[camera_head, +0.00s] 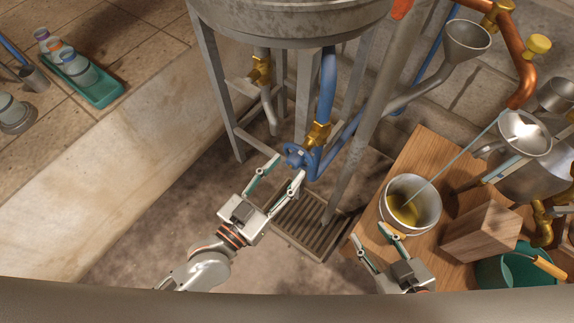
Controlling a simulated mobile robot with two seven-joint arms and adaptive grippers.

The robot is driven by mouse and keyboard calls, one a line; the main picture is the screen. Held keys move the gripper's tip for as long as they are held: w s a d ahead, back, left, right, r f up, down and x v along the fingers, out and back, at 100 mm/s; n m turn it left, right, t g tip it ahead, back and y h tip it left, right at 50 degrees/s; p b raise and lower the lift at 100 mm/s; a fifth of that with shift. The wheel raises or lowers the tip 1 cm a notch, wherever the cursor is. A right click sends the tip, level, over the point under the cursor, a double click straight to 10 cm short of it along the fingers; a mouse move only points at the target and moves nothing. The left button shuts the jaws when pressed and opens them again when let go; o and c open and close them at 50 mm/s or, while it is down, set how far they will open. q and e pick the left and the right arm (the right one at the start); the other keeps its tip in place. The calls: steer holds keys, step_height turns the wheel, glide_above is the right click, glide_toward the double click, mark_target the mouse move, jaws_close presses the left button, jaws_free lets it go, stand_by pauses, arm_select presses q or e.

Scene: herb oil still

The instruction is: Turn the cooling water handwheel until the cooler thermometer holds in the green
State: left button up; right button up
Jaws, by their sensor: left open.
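The blue handwheel (294,156) sits low on the blue water pipe (327,85), by a brass valve fitting (318,135) under the metal vessel. My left gripper (282,172) is open, with its two fingers reaching up to the handwheel, one on the left and one below right. I cannot tell whether the fingers touch it. My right gripper (376,238) is at the lower right, in front of the wooden table, with its fingers apart and near the metal pot. No thermometer can be made out in this view.
A metal pot (434,203) with yellow liquid stands on the wooden table (432,150), with a thin stream running into it. A wooden block (480,232) and a green bucket (515,268) are beside it.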

arm_select(q)
steer(key=shift+w+d, duration=0.35)
steer(key=shift+w, duration=0.15)
steer(key=c, duration=1.1)
steer(key=shift+w+r+n+p, duration=0.2)
steer(key=shift+r+n+p, duration=0.1)
steer(key=shift+n+p, duration=0.55)
steer(key=shift+n, duration=0.05)
steer(key=shift+n+p, duration=0.35)
steer(key=shift+n, duration=0.25)
steer(key=shift+s+f, duration=0.1)
steer(key=shift+f, duration=0.2)
arm_select(e)
steer(key=shift+d+r, duration=0.1)
steer(key=shift+d, duration=0.2)
